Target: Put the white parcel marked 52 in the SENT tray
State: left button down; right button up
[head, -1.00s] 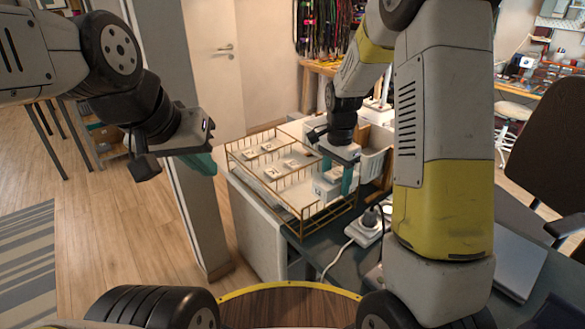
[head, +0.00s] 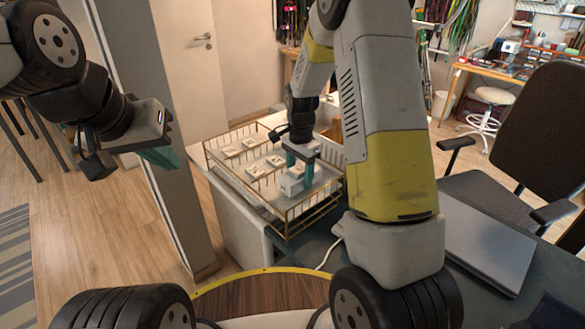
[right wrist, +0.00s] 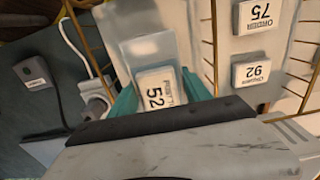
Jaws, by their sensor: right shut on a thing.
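The white parcel marked 52 (right wrist: 153,90) is between the teal fingers of my right gripper (right wrist: 160,98) in the right wrist view. In the head view, my right gripper (head: 300,168) holds the parcel (head: 290,187) upright at the near right part of a gold wire tray (head: 286,222). I cannot tell whether the parcel touches the tray floor. No SENT marking is readable. My left gripper (head: 158,157), with teal fingers, hangs left of the tray, away from it; its opening does not show clearly.
A white cable (right wrist: 80,45) runs beside the tray. A laptop (head: 490,240) and a dark chair (head: 540,140) are to the right.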

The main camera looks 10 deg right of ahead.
jog(key=shift+f, duration=1.1)
jog(key=shift+f, duration=0.15)
jog(key=o, duration=1.4)
notch_tip(320, 180, up, 12)
jog(key=shift+r, duration=0.1)
jog(key=s+d+r+n+t+y, duration=0.1)
jog(key=s+r+n+t+y, duration=0.3)
jog(key=s+r, duration=0.6)
jog(key=s+r+n, duration=0.1)
jog(key=s+n, duration=0.1)
jog(key=s, duration=0.2)
jog(key=s+r+n+t+h, duration=0.1)
jog(key=s+r+n, duration=0.1)
jog(key=s, duration=0.3)
jog(key=s+r+n+t, duration=0.1)
jog(key=s+r+n, duration=0.1)
jog(key=s, duration=0.3)
jog(key=shift+d+n+h, duration=0.3)
jog(key=shift+n+h, duration=0.1)
jog(key=shift+n, duration=0.5)
